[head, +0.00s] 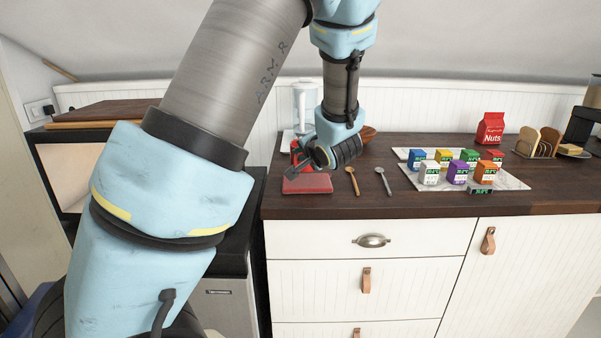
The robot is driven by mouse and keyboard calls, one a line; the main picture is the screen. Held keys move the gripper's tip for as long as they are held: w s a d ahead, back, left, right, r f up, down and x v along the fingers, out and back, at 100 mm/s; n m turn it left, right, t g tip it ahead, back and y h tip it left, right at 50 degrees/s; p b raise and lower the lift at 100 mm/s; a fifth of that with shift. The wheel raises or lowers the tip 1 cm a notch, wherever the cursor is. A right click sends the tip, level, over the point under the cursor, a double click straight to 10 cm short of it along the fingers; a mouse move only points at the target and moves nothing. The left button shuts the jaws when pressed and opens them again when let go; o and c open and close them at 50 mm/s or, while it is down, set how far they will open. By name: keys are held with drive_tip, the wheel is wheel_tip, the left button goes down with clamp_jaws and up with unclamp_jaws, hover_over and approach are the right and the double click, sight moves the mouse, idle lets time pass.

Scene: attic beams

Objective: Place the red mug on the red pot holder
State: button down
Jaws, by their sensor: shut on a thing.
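The red pot holder (308,185) lies flat near the front left edge of the dark wooden counter. My gripper (300,166) is just above it, reaching in from the right and pointing left. It is shut on the red mug (296,147), of which only a small red part shows behind the fingers. The gripper hides most of the mug, so I cannot tell whether its base touches the pot holder.
A wooden spoon (352,181) and a metal spoon (384,181) lie right of the pot holder. Several small coloured boxes stand on a white tray (513,182).

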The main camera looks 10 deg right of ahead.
drive_tip(key=shift+f, duration=2.15)
drive_tip(key=shift+f, duration=0.1)
drive_tip(key=c, duration=0.9)
unclamp_jaws()
